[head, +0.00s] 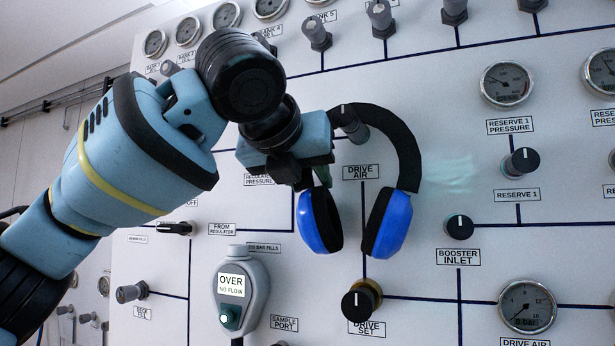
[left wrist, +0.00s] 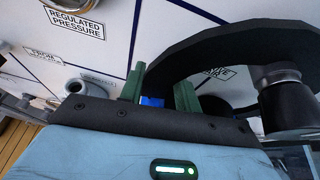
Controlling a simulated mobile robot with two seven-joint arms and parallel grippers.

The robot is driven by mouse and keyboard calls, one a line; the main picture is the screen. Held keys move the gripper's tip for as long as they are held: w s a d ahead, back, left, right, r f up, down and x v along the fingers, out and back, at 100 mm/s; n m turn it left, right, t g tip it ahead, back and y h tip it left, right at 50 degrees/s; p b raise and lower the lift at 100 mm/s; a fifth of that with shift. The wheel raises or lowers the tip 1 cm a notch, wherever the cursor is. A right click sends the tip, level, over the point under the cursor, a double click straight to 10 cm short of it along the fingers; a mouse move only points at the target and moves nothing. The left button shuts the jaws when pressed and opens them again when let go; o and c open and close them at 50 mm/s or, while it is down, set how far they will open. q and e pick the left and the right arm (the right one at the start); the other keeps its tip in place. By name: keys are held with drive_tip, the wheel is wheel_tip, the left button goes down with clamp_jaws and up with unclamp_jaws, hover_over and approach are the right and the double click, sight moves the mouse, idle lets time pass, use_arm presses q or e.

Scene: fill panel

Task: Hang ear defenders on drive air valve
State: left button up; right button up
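The ear defenders have a black headband and two blue cups (head: 390,225), and hang cups down before the panel. My left gripper (head: 318,178) is at the left side of the headband, above the left cup. In the left wrist view its green fingers (left wrist: 160,95) stand on either side of the headband (left wrist: 225,50) and appear shut on it. In the left wrist view the valve (left wrist: 288,100) is under the arch. Whether the band touches it, I cannot tell. My right gripper is not in view.
Below are the drive set knob (head: 360,300) and a grey gas meter (head: 240,290) reading OVER. The booster inlet knob (head: 459,227) and reserve 1 knob (head: 521,161) are to the right. Several more knobs and gauges line the top. The panel between the right cup and reserve 1 is clear.

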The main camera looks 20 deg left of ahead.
use_arm(q)
drive_tip(key=v, duration=0.8)
drive_tip(key=shift+w, duration=0.1)
